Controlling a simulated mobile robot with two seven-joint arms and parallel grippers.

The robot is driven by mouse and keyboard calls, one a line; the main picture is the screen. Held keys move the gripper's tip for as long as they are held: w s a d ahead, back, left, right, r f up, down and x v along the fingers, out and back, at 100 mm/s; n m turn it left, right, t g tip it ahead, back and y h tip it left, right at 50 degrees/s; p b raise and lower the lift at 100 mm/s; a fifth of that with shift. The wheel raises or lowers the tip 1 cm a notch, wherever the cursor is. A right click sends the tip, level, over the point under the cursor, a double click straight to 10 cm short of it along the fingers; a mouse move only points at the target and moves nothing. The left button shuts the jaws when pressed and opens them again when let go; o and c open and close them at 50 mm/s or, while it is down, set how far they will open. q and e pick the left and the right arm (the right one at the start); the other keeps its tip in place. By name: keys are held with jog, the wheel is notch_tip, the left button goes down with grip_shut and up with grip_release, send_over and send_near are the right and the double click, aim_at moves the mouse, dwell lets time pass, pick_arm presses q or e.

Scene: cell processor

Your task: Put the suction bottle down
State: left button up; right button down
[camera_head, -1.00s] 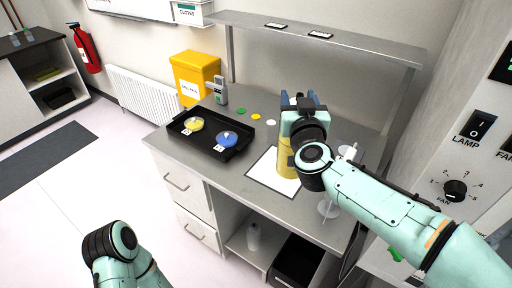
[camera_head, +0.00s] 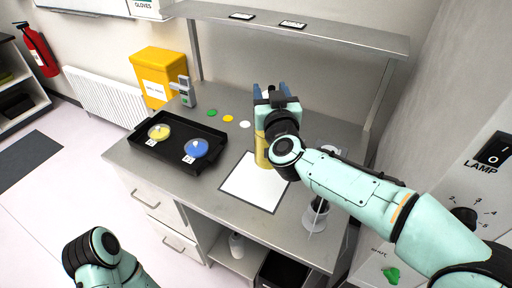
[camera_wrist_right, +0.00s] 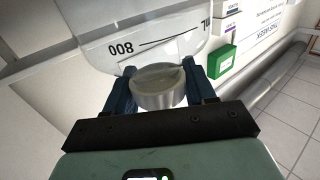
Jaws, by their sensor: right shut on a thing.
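The suction bottle (camera_head: 262,152) shows in the head view as a yellow-filled body below my right gripper (camera_head: 271,97). It appears over the back edge of the white mat (camera_head: 248,184) on the bench; I cannot tell whether its base touches. In the right wrist view, the clear bottle wall (camera_wrist_right: 150,42) carries an "800" mark. A round metal part (camera_wrist_right: 158,88) sits between the blue fingers of my right gripper, which is shut on the bottle. My right arm hides part of the bottle in the head view. My left arm shows at lower left, its gripper out of view.
A black tray (camera_head: 143,150) with a yellow dish (camera_head: 159,132) and a blue dish (camera_head: 195,148) lies left of the mat. Clear glassware (camera_head: 315,214) stands right of it. A shelf (camera_head: 300,32) spans the back. A yellow bin (camera_head: 160,75) stands at back left.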

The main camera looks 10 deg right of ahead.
pick_arm(q)
jog(key=s+f+b, duration=0.4)
jog(key=f, duration=0.2)
pick_arm(e)
jog(key=shift+s+f, duration=0.1)
jog(key=shift+f, duration=8)
pick_arm(q)
jog(key=shift+s, duration=0.1)
pick_arm(e)
jog(key=shift+f, duration=0.15)
pick_arm(q)
jog(key=shift+s+f, duration=0.1)
jog(key=shift+f, duration=0.05)
pick_arm(e)
jog(key=shift+c, duration=1.9)
grip_release()
jog(key=shift+f, duration=0.15)
